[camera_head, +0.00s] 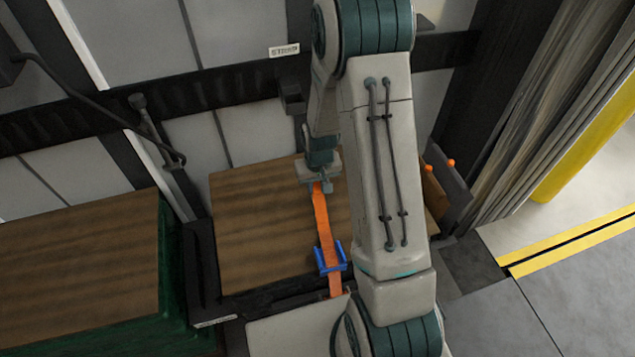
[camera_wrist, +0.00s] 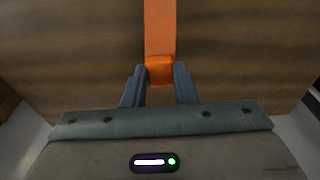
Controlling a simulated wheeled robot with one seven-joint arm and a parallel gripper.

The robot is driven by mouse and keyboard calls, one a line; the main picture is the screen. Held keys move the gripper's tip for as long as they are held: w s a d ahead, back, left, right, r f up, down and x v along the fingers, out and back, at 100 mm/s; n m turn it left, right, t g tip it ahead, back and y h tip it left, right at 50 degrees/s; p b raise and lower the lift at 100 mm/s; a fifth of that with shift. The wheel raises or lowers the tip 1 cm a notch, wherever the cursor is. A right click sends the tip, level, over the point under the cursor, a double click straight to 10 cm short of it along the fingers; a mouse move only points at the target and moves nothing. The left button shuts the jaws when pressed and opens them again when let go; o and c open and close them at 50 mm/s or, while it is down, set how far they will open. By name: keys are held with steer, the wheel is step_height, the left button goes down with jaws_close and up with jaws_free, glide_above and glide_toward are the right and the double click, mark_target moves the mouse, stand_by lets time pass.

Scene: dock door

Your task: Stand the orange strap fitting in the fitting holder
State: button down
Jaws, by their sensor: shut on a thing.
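My gripper (camera_head: 322,186) is shut on the end of the orange strap fitting (camera_wrist: 160,70), low over the wooden top. In the wrist view its two fingers (camera_wrist: 160,88) stand on either side of the orange end piece. The orange strap (camera_head: 322,220) runs from my gripper toward the front edge. It passes through a blue bracket (camera_head: 331,258) at that edge and hangs on below it. I cannot tell whether this bracket is the fitting holder.
The wooden top (camera_head: 250,225) is otherwise clear on its left. A second wooden top (camera_head: 80,260) on a green base stands at left. A dark panel with orange knobs (camera_head: 451,163) stands at the right edge, partly behind my arm. A black rail runs along the back wall.

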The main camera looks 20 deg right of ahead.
steer(key=shift+f, duration=0.15)
steer(key=shift+f+b, duration=0.15)
steer(key=shift+b, duration=0.15)
steer(key=c, duration=1.2)
jaws_free()
steer(key=shift+o, duration=0.2)
